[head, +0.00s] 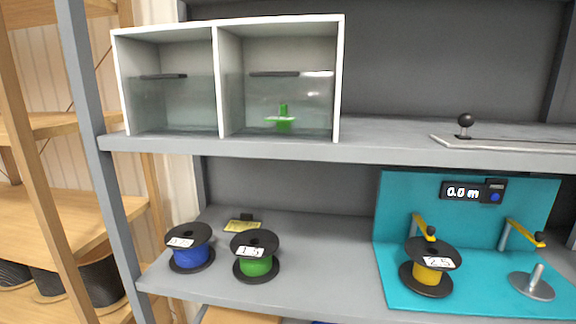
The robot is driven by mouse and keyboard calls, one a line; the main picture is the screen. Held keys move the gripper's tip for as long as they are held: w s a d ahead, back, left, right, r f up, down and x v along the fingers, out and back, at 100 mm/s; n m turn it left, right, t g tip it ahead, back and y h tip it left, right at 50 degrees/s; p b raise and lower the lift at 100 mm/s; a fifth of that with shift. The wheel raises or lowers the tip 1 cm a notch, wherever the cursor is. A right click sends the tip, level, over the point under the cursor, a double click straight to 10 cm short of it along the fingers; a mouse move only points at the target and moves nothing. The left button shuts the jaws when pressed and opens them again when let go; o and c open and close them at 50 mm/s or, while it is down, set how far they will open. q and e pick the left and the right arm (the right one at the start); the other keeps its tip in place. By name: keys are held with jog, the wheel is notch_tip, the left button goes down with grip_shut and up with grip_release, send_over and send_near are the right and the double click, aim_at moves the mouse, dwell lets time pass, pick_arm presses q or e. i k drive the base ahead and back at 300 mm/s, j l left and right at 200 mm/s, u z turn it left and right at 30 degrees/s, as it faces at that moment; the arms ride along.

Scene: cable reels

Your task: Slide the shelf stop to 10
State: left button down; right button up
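A black ball knob (465,120) on a short stem stands at the left part of a flat light-grey plate (500,142) on the upper shelf, at the right of the head view. It looks like the shelf stop, but I cannot tell for sure. The plate runs out of the picture on the right. No scale or number 10 is readable on it. Neither of my grippers is in view.
A white two-part cabinet (218,80) with clear fronts stands on the upper shelf; a green object (283,122) shows in its right compartment. Below are blue (189,256), green (256,265) and yellow (427,276) reels, and a teal station (460,220) with a display (462,192) reading 0.0 m.

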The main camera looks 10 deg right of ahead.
aim_at(466, 120)
jog(key=z, duration=1.75)
